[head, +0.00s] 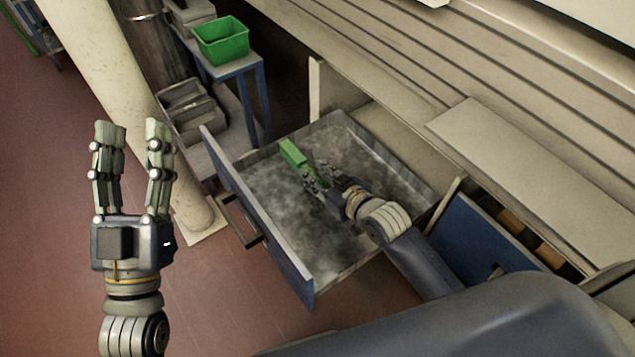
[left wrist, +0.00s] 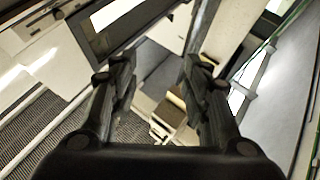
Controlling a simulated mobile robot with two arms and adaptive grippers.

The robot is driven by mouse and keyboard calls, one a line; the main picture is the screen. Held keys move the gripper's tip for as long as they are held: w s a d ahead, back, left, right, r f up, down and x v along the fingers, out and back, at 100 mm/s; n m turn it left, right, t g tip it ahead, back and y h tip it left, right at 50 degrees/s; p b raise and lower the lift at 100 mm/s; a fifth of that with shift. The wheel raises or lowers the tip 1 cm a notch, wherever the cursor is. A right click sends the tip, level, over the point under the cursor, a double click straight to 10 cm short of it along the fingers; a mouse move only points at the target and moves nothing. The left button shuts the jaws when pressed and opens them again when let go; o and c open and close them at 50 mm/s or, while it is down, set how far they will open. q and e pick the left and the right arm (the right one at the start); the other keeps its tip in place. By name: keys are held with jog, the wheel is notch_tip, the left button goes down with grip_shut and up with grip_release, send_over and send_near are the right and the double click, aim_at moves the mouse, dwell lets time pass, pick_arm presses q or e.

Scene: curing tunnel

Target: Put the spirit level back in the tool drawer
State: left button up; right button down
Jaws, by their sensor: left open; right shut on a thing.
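The spirit level (head: 292,153) is a green bar in the head view. My right gripper (head: 312,183) is shut on it, inside the outline of the open tool drawer. Part of the level is hidden by the fingers, and I cannot tell whether it touches the drawer floor. The tool drawer (head: 283,220) is pulled out, with a blue front, a dark handle and a mottled grey floor that looks otherwise empty. My left gripper (head: 132,130) is open and empty, raised to the left of the drawer; its fingers also show in the left wrist view (left wrist: 160,85).
A second blue-fronted drawer (head: 480,245) stands partly open to the right. A green bin (head: 221,40) sits on a blue-legged stand behind the drawer, near grey trays (head: 188,108). A pale column (head: 125,90) rises behind my left gripper. Reddish floor (head: 50,200) is clear at left.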

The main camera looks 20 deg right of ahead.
pick_arm(q)
jog(key=s+r+t, duration=0.1)
jog(key=s+r, duration=0.1)
jog(key=s+r+t+h+b, duration=0.1)
jog(key=s+r+t, duration=0.1)
jog(key=shift+a, duration=0.2)
pick_arm(e)
jog(key=shift+f, duration=0.9)
pick_arm(q)
jog(key=shift+r, duration=0.1)
pick_arm(e)
jog(key=shift+f, duration=0.35)
